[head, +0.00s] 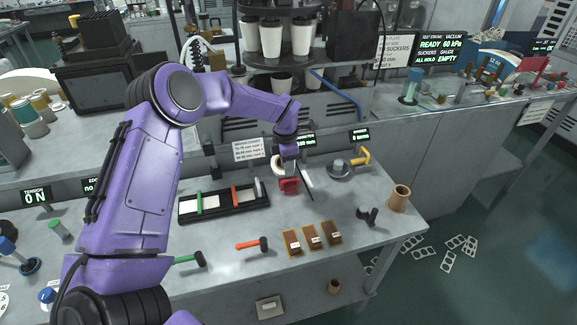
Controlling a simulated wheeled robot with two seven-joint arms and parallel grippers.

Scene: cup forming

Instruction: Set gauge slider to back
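My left arm reaches in from the left, and its gripper (288,168) points down over the back of the grey bench. A small red block (289,186) with a round face is right below it; I cannot tell whether they touch. A pale ring-shaped part (277,164) is beside the gripper. The fingers are too small and dark to show whether they are open. I cannot tell for sure which part is the gauge slider. A black rack (224,206) with green and red bars lies left of the gripper. My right gripper is not in view.
Three brown blocks (312,237), a red-handled hammer (252,245), a green-handled hammer (191,260) and a brown cup (398,197) are on the bench. A grey disc (340,171) with a yellow handle stands right of the gripper. White cups (271,38) hang above the back.

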